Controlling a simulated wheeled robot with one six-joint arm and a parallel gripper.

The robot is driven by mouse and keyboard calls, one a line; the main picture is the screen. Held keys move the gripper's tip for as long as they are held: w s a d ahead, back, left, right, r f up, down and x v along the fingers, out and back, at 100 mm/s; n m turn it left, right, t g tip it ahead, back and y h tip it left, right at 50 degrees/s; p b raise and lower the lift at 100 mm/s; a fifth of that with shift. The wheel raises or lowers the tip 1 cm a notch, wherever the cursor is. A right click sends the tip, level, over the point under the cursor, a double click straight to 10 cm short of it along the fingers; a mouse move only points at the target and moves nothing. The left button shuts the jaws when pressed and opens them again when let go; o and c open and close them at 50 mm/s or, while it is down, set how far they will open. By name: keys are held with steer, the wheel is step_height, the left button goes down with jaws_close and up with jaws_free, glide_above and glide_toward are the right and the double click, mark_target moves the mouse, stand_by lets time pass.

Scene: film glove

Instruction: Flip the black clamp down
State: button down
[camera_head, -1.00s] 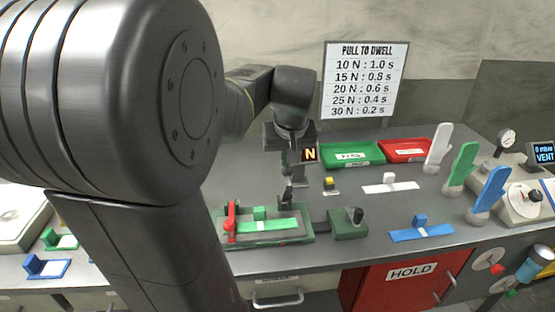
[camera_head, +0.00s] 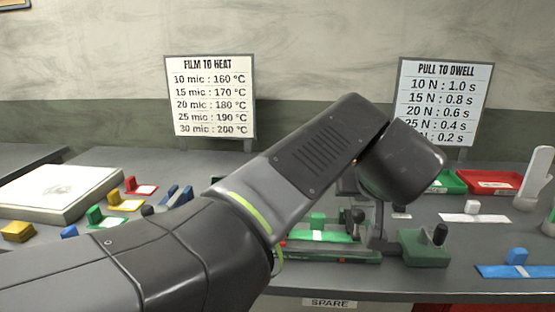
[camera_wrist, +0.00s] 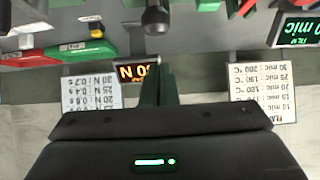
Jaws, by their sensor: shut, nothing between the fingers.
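The green film fixture (camera_head: 335,256) sits on the bench, with a green film strip and small green block (camera_head: 317,220) on it. The black clamp (camera_head: 357,215) stands upright at the fixture's right end, its round knob on top. In the wrist view a dark round knob (camera_wrist: 155,18) shows at the top centre, apparently the clamp's. My gripper (camera_head: 377,238) is shut and empty, pointing down close beside the clamp on its right; I cannot tell whether they touch. My wrist hides its upper part. The red clamp is mostly hidden behind my arm.
A green block with a black knob (camera_head: 425,245) stands just right of the fixture. Green and red trays (camera_head: 488,182), a white sample (camera_head: 474,216) and a blue sample (camera_head: 515,268) lie farther right. A film-to-heat sign (camera_head: 210,97) stands behind. The left bench holds coloured pieces.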

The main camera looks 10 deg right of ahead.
steer(key=shift+w+d+r, duration=0.1)
steer(key=shift+w, duration=0.15)
steer(key=shift+w+d, duration=0.15)
steer(key=shift+w, duration=0.45)
